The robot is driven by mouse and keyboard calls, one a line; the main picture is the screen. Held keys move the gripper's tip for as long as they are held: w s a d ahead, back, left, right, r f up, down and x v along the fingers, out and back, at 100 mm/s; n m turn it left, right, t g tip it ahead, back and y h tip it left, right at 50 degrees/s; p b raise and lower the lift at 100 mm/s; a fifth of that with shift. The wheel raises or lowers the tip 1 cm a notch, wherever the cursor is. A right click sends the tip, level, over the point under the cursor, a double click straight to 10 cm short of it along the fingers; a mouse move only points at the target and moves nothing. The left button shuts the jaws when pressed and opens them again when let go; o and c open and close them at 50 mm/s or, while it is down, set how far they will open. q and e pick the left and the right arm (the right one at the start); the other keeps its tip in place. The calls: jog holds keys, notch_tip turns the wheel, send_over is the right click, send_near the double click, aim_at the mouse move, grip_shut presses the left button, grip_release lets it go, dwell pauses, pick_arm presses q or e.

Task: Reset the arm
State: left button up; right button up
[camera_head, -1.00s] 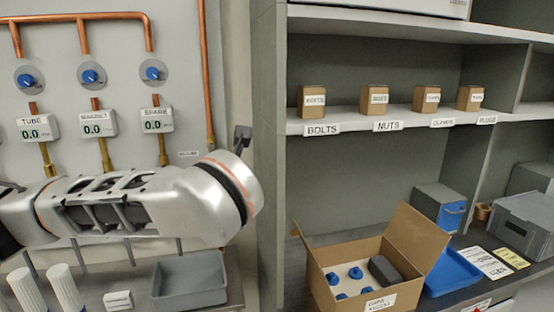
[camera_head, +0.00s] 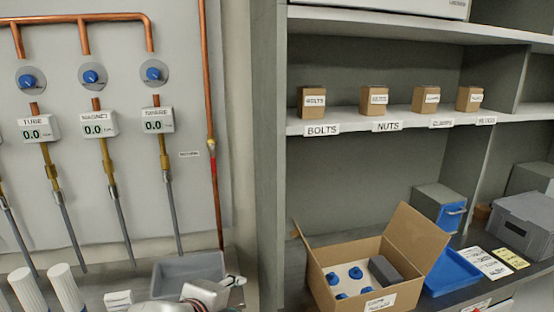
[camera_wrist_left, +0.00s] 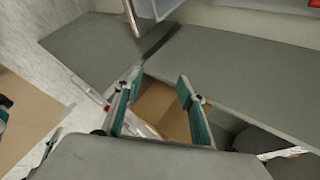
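My left gripper (camera_wrist_left: 156,88) shows in the left wrist view, its two green-padded fingers spread apart with nothing between them. Beyond the fingers a brown cardboard surface (camera_wrist_left: 158,102) shows below the edge of a grey counter (camera_wrist_left: 245,65). In the head view only a small part of my arm shows at the bottom edge, in front of the grey bin (camera_head: 172,270); its gripper cannot be made out there. My right gripper is in neither view.
An open cardboard box (camera_head: 345,294) holds white and blue items and a dark block. A blue tray (camera_head: 455,272) and grey case (camera_head: 525,222) stand to its right. White ribbed cylinders (camera_head: 65,287) stand at lower left. Pipes with gauges (camera_head: 98,124) line the wall.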

pick_arm(q)
jog(key=s+a+f+n+g+y, duration=0.1)
jog(key=s+a+f+n+y, duration=0.2)
jog(key=s+a+f+n, duration=0.45)
jog(key=s+a+f+n+g+y, duration=0.1)
jog(key=s+a+f+n+y, duration=0.3)
jog(key=a, duration=0.7)
jog(key=s+a+f+n+g+y, duration=0.1)
jog(key=s+a+f+n, duration=0.3)
jog(key=s+a+f, duration=0.4)
jog(key=w+d+f+n+t+h, duration=0.1)
jog(key=d+f+n+t+h, duration=0.1)
jog(key=d+f+h, duration=0.5)
jog(key=d+f+t, duration=0.1)
jog(key=d+f, duration=0.5)
jog(key=f, duration=0.1)
jog(key=shift+d+f, duration=0.3)
jog(key=shift+f, duration=0.1)
jog(key=shift+w+n, duration=0.1)
jog(key=shift+n, duration=0.15)
